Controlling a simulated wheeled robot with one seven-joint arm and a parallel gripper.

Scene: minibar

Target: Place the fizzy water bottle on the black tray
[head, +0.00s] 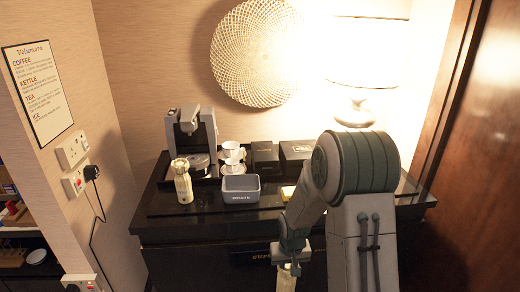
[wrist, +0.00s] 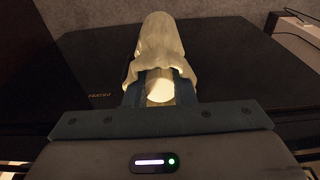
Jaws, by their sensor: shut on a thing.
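My gripper (head: 291,263) is low in front of the dark cabinet in the head view, partly hidden by my arm. It is shut on a pale bottle (head: 286,281), probably the fizzy water bottle; no label on it is readable. In the wrist view my gripper (wrist: 160,92) has its fingers on either side of the pale bottle (wrist: 160,45), which points away from the camera. A black tray (head: 164,184) seems to lie on the counter under the coffee machine; its edges blend into the dark top.
On the counter (head: 160,207) stand a coffee machine (head: 190,130), white cups (head: 231,153), a pale flask-like container (head: 183,181), a grey bin (head: 240,188) and black boxes (head: 280,155). A lamp (head: 355,112) stands behind my arm. A cord hangs at left.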

